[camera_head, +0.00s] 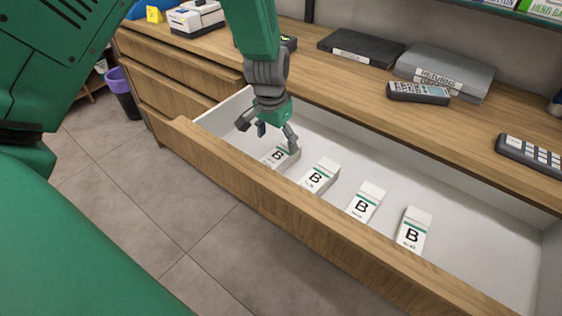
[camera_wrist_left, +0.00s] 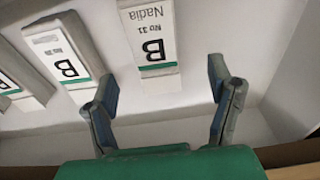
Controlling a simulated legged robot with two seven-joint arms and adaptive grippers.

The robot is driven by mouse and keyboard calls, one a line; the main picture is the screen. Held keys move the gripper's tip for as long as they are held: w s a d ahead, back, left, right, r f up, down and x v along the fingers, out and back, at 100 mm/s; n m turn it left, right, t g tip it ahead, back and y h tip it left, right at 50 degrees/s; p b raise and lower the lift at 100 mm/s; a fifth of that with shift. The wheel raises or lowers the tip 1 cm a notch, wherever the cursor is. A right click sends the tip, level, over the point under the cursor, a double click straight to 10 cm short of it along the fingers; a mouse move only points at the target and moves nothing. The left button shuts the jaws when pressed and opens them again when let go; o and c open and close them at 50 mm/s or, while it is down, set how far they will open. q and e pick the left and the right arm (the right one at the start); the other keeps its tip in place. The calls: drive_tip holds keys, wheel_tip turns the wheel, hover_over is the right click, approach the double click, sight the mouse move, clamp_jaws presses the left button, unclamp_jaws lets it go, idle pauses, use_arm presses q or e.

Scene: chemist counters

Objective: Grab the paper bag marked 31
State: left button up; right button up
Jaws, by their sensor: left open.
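The paper bag marked 31 (camera_wrist_left: 150,38) is white with a green stripe, a large B, "No 31" and "Nadia", upside down in the left wrist view. It lies in the open drawer (camera_head: 465,208). In the head view it appears to be the leftmost bag (camera_head: 277,158), partly hidden by my left gripper (camera_head: 268,134). My left gripper is open and empty above that bag. In the left wrist view its fingers (camera_wrist_left: 163,85) are spread below the bag's striped end, with a gap between them. My right gripper is not in view.
Other white B bags (camera_head: 319,176) (camera_head: 366,203) (camera_head: 413,230) lie in a row to the right in the drawer. The drawer's wooden front (camera_head: 300,216) stands on the near side. The counter above holds a grey returns box (camera_head: 445,70), a black binder (camera_head: 360,47) and a remote-like device (camera_head: 418,93).

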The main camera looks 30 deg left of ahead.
sight(280, 155)
use_arm(q)
drive_tip(key=f, duration=0.4)
drive_tip(key=f+b, duration=0.1)
drive_tip(key=f, duration=0.1)
drive_tip(key=shift+w+d, duration=0.2)
drive_tip(key=shift+d, duration=0.1)
drive_tip(key=c, duration=1.4)
